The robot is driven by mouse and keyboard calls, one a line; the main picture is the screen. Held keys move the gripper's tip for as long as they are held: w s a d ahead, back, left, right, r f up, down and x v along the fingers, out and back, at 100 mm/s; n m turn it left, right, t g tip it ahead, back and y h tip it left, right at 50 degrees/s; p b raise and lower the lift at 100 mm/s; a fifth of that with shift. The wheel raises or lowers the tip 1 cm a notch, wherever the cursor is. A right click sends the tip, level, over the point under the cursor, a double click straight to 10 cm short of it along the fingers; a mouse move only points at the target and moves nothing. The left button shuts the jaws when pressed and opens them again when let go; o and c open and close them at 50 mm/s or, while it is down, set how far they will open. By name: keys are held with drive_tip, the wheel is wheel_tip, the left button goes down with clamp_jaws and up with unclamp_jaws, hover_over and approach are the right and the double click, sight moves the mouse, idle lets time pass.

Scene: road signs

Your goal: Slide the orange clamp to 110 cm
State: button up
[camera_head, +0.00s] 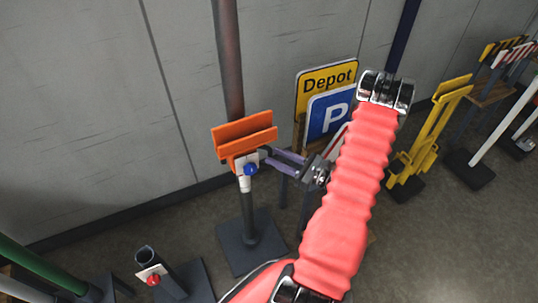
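The orange clamp (240,137) sits on an upright pole (229,60), with a channel-shaped orange front. A white plate with a blue knob (251,169) is on its lower side, and a short pale section of pole shows just below. The pole stands in a dark square base (252,243). My gripper (266,158) reaches in from the right, its purple-grey fingers at the clamp's right side beside the blue knob. I cannot tell whether the fingers touch or grip the clamp. No height scale is readable on the pole.
A yellow Depot sign (326,80) and a blue P sign (329,114) stand behind my arm. Yellow barrier parts (432,130) and striped boards (508,50) are at the right. A short tube with a red knob (153,280) stands at the lower left. A grey wall is close behind.

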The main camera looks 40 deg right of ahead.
sight(270, 154)
drive_tip(key=shift+x, duration=1.7)
clamp_jaws()
